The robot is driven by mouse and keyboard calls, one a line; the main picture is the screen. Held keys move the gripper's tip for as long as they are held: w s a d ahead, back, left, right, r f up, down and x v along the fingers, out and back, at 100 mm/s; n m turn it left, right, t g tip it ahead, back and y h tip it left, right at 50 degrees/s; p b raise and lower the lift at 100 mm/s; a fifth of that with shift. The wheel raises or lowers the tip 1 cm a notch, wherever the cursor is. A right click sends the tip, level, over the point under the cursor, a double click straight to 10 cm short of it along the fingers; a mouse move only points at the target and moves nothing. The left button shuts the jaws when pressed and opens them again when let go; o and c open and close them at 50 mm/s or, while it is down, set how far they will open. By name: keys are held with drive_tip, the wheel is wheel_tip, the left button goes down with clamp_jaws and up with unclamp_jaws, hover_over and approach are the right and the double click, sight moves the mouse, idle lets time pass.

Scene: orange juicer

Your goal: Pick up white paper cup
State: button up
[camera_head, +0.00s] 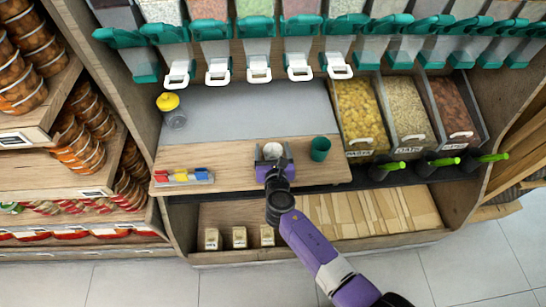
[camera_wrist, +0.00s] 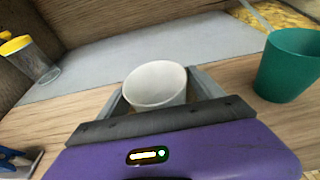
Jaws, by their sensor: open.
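The white paper cup (camera_wrist: 156,84) stands upright in the wrist view, between the two fingers of my gripper (camera_wrist: 158,88). One finger is on each side of the cup, and small gaps seem to show. The fingers are open around it, and the cup's lower part is hidden by the gripper body. In the head view the white cup (camera_head: 272,150) shows at the front of the wooden counter, partly covered by my gripper (camera_head: 271,155).
A green cup (camera_head: 320,148) stands close to the right of the white cup. A yellow-lidded clear container (camera_head: 174,112) is at the back left. A tray with coloured items (camera_head: 183,176) lies front left. Bins (camera_head: 362,112) stand to the right. The grey mat (camera_head: 250,112) behind is clear.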

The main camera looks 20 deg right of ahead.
drive_tip(key=c, duration=1.4)
drive_tip(key=shift+r, duration=0.1)
